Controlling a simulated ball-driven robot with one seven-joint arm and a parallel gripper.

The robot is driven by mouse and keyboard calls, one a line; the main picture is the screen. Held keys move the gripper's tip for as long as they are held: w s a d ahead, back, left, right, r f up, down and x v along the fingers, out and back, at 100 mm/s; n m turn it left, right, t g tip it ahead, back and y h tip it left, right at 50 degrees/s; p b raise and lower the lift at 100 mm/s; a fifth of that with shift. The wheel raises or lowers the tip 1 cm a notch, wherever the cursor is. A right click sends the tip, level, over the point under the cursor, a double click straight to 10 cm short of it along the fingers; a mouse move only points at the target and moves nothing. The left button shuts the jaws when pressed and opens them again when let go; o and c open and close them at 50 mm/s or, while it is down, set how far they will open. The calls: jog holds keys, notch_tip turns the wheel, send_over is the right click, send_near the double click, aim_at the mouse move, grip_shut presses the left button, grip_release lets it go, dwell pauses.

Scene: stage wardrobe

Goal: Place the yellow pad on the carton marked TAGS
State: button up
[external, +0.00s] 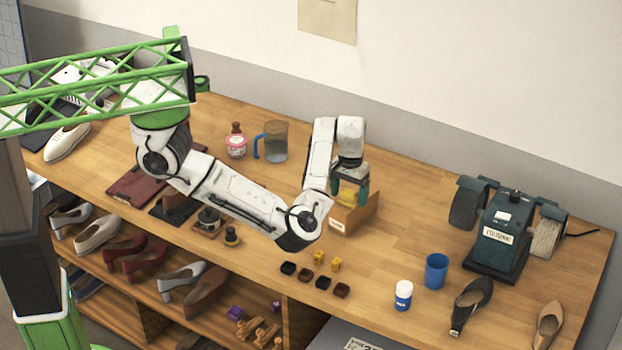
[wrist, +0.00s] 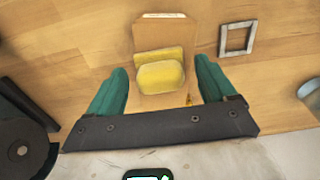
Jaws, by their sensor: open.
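The yellow pad (wrist: 162,77) lies between my gripper's fingers in the wrist view, over the brown carton (wrist: 163,36). A second, darker yellow shape (wrist: 158,55) shows just behind it; I cannot tell if it is a separate pad. The carton also shows in the external view (external: 362,213), with a small pale label (external: 337,225) too small to read. My gripper (wrist: 161,70) has its green fingers apart, one on each side of the pad, with gaps visible. In the external view my gripper (external: 350,189) is low at the carton and partly hides the yellow.
A grey square frame (wrist: 237,38) lies right of the carton in the wrist view. A jug (external: 275,141) and pink-labelled bottle (external: 236,146) stand behind-left.

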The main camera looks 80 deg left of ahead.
aim_at(349, 191)
notch_tip(349, 191, up, 12)
jog(key=shift+r, duration=0.15)
dwell(0.5)
